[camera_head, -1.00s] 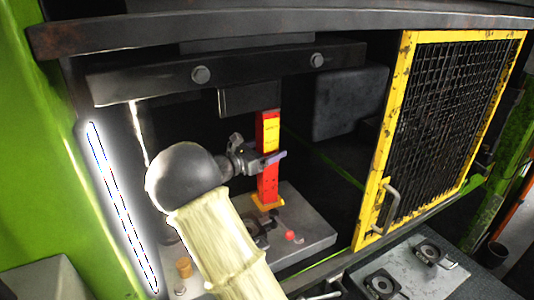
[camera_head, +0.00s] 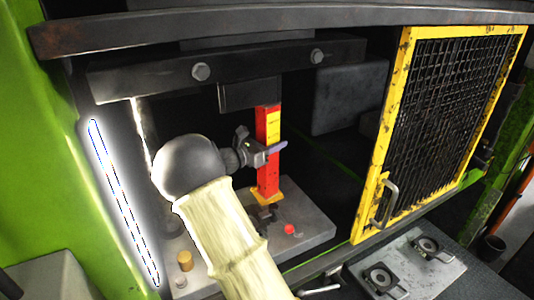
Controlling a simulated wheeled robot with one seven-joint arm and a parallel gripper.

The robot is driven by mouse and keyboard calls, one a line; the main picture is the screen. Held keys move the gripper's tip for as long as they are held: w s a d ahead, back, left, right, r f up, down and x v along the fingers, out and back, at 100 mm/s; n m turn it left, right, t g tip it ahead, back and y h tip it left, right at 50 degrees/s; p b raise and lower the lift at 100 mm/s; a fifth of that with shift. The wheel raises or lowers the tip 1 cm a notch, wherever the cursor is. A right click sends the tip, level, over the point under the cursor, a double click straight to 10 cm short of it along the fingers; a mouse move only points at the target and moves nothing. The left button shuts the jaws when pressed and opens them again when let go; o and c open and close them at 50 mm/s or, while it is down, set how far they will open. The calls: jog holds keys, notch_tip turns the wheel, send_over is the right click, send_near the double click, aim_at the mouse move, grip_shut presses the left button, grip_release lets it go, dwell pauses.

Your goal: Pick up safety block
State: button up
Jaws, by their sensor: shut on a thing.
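The safety block (camera_head: 267,180) is a red upright post with a yellow label and a yellow base plate. It stands upright inside the press, below the dark upper ram block (camera_head: 250,95). My gripper (camera_head: 268,150) reaches in from the left and is shut on the block's upper half. My pale-sleeved arm comes up from the bottom of the picture and hides part of the press bed. I cannot tell whether the block's base touches the bed.
The grey press bed (camera_head: 310,232) carries a red knob (camera_head: 289,229) and a small brass cylinder (camera_head: 185,260). A yellow-framed mesh guard (camera_head: 440,120) stands at the right. A lit strip (camera_head: 122,200) runs along the left green column. A plate with round fittings (camera_head: 410,262) lies at lower right.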

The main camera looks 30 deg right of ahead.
grip_shut()
jog(key=shift+r, duration=0.1)
